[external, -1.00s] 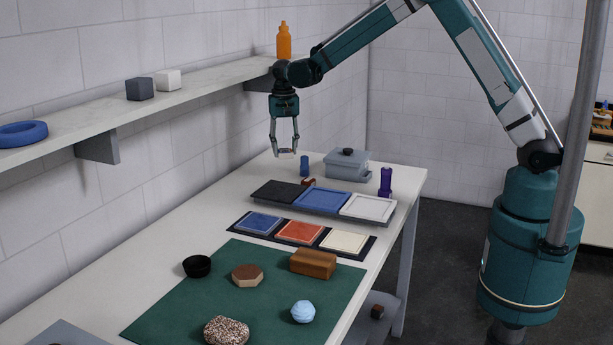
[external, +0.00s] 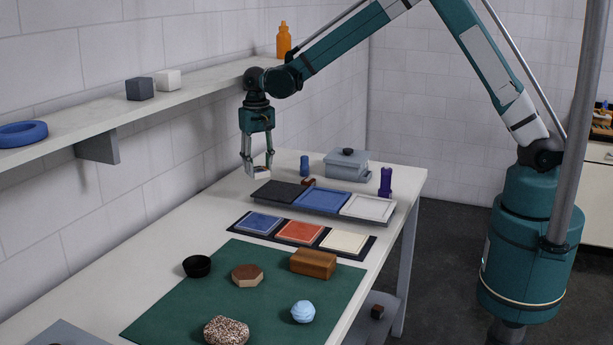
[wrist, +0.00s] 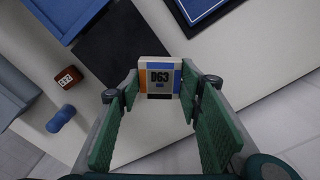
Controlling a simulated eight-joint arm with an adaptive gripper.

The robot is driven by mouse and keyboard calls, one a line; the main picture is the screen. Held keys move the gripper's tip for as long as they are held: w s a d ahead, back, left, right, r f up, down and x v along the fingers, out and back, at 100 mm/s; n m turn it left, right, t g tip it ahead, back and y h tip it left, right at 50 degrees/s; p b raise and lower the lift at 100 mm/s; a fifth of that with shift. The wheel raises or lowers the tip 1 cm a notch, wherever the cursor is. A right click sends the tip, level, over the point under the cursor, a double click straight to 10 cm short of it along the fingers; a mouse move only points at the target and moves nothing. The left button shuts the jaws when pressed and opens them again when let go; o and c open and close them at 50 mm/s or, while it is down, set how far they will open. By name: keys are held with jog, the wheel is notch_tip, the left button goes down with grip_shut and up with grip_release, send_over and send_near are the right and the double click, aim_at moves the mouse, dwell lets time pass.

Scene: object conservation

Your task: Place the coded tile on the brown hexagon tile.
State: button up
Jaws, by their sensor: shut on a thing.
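The brown hexagon tile (external: 247,275) lies on the green mat, nearer the camera than my gripper. Its top is bare. The hexagon tile does not show in the wrist view.
Coloured trays (external: 299,232) lie beyond the mat. A wall shelf (external: 120,115) runs along the left.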

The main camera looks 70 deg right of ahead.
jog(key=s+a+r+n, duration=0.1)
jog(key=s+a+n, duration=0.15)
jog(key=a, duration=0.85)
jog(key=s+a+n, duration=0.1)
jog(key=s+a, duration=0.3)
jog(key=a, duration=0.8)
jog(key=r+n+p, duration=0.2)
jog(key=n, duration=0.2)
send_over(247, 272)
jog(key=shift+f, duration=0.2)
jog(key=shift+d, duration=0.1)
jog(key=shift+f, duration=3.15)
jog(key=shift+f+p, duration=0.3)
jog(key=shift+f, duration=1.6)
jog(key=shift+f, duration=0.15)
